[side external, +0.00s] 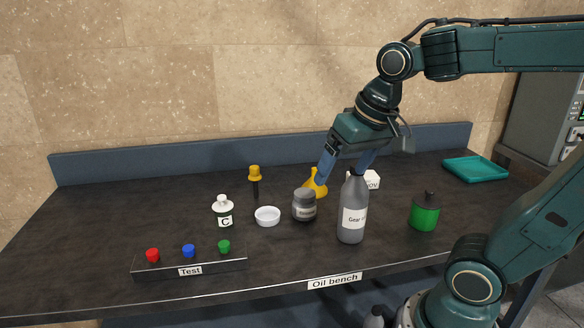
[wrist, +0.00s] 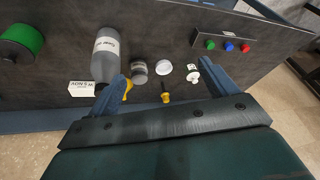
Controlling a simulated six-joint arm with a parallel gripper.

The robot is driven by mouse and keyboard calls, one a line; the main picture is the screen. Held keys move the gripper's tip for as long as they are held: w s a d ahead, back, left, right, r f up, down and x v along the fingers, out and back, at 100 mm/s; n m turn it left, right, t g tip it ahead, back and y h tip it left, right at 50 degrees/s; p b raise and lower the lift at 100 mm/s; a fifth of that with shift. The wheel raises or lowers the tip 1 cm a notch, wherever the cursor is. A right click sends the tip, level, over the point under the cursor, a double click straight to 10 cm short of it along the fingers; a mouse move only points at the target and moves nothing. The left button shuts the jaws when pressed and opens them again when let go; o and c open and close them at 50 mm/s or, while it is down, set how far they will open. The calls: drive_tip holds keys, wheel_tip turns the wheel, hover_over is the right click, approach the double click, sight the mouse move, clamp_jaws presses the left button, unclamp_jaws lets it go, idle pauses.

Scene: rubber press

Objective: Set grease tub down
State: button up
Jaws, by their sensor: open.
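The grease tub (side external: 304,206) is most likely the small dark grey jar with a label, too small to read. It stands upright on the dark bench, left of the grey gear oil bottle (side external: 350,218). The tub also shows in the wrist view (wrist: 138,68), between the spread fingers, beyond their tips. My gripper (side external: 343,172) is open with nothing between its blue fingers. It is above and behind the tub, apart from it, and the gear oil bottle partly hides one finger. Its open fingers also show in the wrist view (wrist: 162,70).
A white dish (side external: 267,216), white bottle C (side external: 222,213) and yellow-topped tool (side external: 255,180) stand left of the tub. A yellow funnel (side external: 316,186) is close behind it. A green can (side external: 424,214), white box (side external: 371,180) and teal tray (side external: 475,168) are right. The Test panel (side external: 215,265) is front left.

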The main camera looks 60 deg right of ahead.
drive_tip(key=s+a+f+n+t, duration=0.1)
drive_tip(key=s+a+n, duration=0.1)
drive_tip(key=s+n, duration=0.2)
drive_tip(key=shift+s+a+f, duration=0.3)
drive_tip(key=shift+s, duration=1.15)
